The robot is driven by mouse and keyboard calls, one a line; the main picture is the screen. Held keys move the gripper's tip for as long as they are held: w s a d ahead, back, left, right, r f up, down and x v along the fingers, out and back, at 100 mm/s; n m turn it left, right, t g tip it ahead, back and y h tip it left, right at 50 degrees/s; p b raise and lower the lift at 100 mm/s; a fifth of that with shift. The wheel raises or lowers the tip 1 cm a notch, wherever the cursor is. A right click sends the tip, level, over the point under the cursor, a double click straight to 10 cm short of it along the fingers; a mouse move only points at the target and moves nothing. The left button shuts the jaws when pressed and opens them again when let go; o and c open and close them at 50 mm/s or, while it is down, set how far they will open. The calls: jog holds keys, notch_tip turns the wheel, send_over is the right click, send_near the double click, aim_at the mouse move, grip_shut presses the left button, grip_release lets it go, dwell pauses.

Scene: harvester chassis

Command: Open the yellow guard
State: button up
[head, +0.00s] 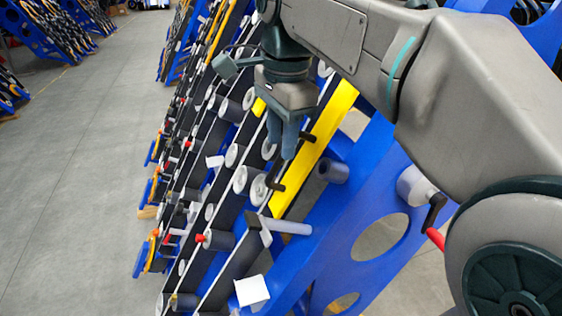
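The yellow guard (318,148) is a long flat yellow strip. It lies at a slant along the blue harvester chassis, near the middle of the head view. Two black handles, an upper one (307,136) and a lower one (275,186), stick out at its left edge. My gripper (282,150) points down just left of the guard's upper half, near the upper handle. Its blue-grey fingers are close together, and I cannot tell whether there is a gap or any contact with a handle. My gripper and wrist hide part of the area behind them.
The blue chassis plate (372,185) with large round holes lies to the right. Grey rollers (247,180) and dark rails crowd the left side. A grey cylinder (333,171) stands close right of the guard. Open grey floor (70,180) fills the far left.

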aim_at(280, 167)
jog(key=shift+w+a+f, duration=0.1)
jog(key=shift+w+f, duration=0.05)
jog(key=shift+f, duration=1.15)
jog(key=shift+w+f, duration=0.1)
jog(key=shift+f, duration=1.15)
grip_shut()
